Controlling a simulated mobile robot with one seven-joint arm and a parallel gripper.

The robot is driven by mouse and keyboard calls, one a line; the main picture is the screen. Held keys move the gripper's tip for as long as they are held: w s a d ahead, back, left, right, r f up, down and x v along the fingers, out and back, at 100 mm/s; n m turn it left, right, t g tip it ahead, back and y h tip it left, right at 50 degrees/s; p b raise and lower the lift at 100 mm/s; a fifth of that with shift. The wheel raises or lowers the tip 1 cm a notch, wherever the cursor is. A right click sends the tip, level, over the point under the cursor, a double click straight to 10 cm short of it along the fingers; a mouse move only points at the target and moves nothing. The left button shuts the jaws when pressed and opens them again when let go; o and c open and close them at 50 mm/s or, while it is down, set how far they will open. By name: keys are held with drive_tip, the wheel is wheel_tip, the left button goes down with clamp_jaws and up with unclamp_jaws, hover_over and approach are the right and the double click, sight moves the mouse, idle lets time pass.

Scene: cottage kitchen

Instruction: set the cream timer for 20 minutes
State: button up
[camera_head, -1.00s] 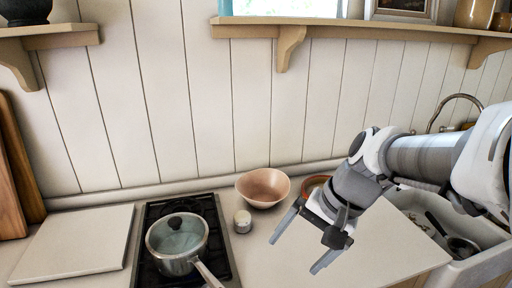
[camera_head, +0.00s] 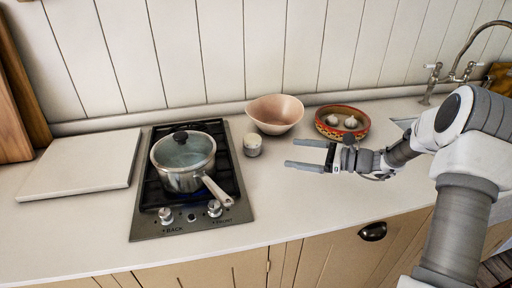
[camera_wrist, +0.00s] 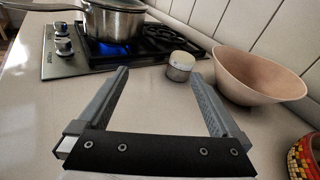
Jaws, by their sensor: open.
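The cream timer (camera_head: 252,144) is a small round pot-shaped thing with a pale top and a greyer lower part. It stands on the counter between the hob and the pink bowl. In the wrist view the timer (camera_wrist: 180,66) is just beyond my fingers, slightly right of the middle. My gripper (camera_head: 308,155) is open and empty, low over the counter to the right of the timer, with its fingers pointing left towards it. In the wrist view my gripper (camera_wrist: 160,85) has both fingers spread apart, and the timer is not between them. Any markings on the timer are too small to read.
A lidded steel pot (camera_head: 182,165) stands on the gas hob (camera_head: 146,215), with a blue flame under it in the wrist view. The pink bowl (camera_head: 275,113) is right behind the timer. A patterned bowl (camera_head: 342,122) holds garlic bulbs. The front counter is clear.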

sight(256, 145)
drive_tip(key=w+d+f+m, duration=0.1)
drive_tip(key=w+f+m+t, duration=0.1)
drive_tip(key=w+d+f+m+t, duration=0.1)
drive_tip(key=f, duration=0.1)
drive_tip(key=shift+d+y+b, duration=0.3)
drive_tip(key=shift+b, duration=0.1)
drive_tip(key=x, duration=1.7)
drive_tip(key=shift+w+r, duration=0.15)
drive_tip(key=shift+w, duration=0.15)
drive_tip(key=c, duration=1.3)
drive_tip(key=shift+s+m+t+h+b, duration=0.1)
drive_tip(key=shift+m+t+h+b, duration=0.35)
drive_tip(key=shift+t, duration=0.45)
drive_tip(key=m+t+h, duration=0.1)
drive_tip(key=m+t+h+b, duration=0.1)
drive_tip(key=t, duration=0.1)
drive_tip(key=m+t+h+b, duration=0.1)
drive_tip(key=shift+s+a+m+h, duration=0.2)
drive_tip(key=shift+a+m+h, duration=0.05)
drive_tip(key=shift+m, duration=0.1)
drive_tip(key=shift+m+t+h+b, duration=0.65)
drive_tip(key=shift+m+t+h, duration=0.4)
drive_tip(key=shift+h, duration=0.25)
drive_tip(key=shift+t, duration=0.25)
